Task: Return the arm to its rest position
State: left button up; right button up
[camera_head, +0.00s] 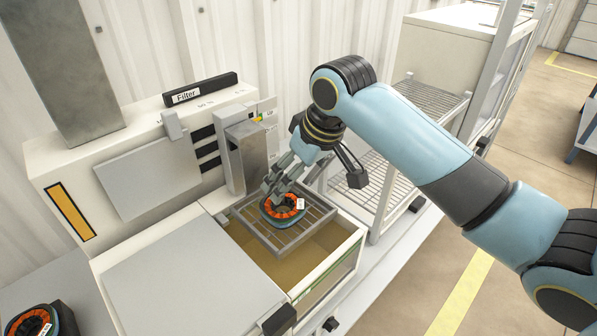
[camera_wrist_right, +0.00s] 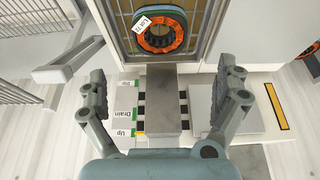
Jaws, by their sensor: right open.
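My right arm comes in from the right in the head view. Its gripper (camera_head: 312,172) is just above and behind an orange and dark ring-shaped coil (camera_head: 284,208) with a white tag. The coil rests on a metal grid basket (camera_head: 262,238) over a brown bath in the machine. In the wrist view my right gripper (camera_wrist_right: 165,98) has its fingers spread wide with nothing between them. The coil (camera_wrist_right: 159,30) lies ahead of the fingertips, apart from them, its tag readable as a lot label. My left gripper is not in view.
A metal post (camera_head: 247,156) stands beside the basket. Labels for Dip, Drain and Up show in the wrist view. Another coil (camera_head: 35,322) sits at the lower left. A wire rack (camera_head: 432,98) stands behind my arm. The floor at right is mostly open.

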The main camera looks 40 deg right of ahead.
dwell(0.5)
jog(key=s+a+r+h, duration=0.1)
jog(key=s+a, duration=0.1)
jog(key=s, duration=0.9)
jog(key=s+a+r, duration=0.1)
jog(key=s+a, duration=0.1)
jog(key=s, duration=0.9)
notch_tip(320, 180, down, 32)
jog(key=d+g+b, duration=0.2)
jog(key=d+b, duration=0.1)
jog(key=b, duration=0.4)
jog(key=s+f+g+b, duration=0.1)
jog(key=s+f+b, duration=0.4)
jog(key=s+f, duration=1.4)
notch_tip(320, 180, down, 4)
jog(key=shift+s+d+m+g+b, duration=0.3)
jog(key=shift+s+g, duration=0.05)
jog(key=shift+g, duration=0.05)
